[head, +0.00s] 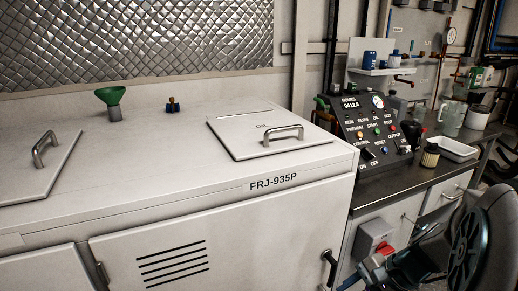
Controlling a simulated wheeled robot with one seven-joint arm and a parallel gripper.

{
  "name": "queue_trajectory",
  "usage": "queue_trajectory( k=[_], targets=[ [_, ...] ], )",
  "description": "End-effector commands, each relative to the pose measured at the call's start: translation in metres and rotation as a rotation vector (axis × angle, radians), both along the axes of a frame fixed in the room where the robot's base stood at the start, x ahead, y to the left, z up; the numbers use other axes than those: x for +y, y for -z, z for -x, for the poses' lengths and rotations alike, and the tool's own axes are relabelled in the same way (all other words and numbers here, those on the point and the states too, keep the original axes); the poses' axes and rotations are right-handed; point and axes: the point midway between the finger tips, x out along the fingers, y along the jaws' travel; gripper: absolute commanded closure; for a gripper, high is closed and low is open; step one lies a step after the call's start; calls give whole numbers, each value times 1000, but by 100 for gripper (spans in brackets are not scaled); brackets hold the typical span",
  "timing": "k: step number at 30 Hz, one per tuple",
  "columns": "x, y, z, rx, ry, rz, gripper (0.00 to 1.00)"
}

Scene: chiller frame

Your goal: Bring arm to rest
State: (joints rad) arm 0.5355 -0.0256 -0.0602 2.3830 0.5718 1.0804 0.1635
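My arm shows at the lower right edge as a dark, rounded link beside the dark counter. What seems to be my gripper (408,266) is a dark shape at the bottom right, in front of the drawer unit and below a grey box with a red switch (383,247). Its fingers do not show clearly, and the bottom edge of the picture cuts it off. I cannot tell whether it touches anything.
A large white cabinet (160,215) marked FRJ-935P fills the left and middle, with handled lids and a green funnel (111,98) on top. A control panel (375,130), a white tray (453,149) and a clear jug (451,121) stand on the dark counter (400,178).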

Motion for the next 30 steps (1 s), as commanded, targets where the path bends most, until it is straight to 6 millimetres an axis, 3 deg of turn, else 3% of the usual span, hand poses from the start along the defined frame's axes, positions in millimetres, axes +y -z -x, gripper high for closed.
queue_trajectory(
  k=[1,3,9,15,20,30],
  targets=[
    [12,-34,4,-31,-102,64,40],
    [24,-57,11,-68,-239,152,40],
    [49,-127,27,-209,-616,402,40],
    [63,-177,35,-343,-889,592,40],
    [67,-193,37,-396,-984,663,40],
    [67,-192,37,-403,-998,673,40]
  ],
)
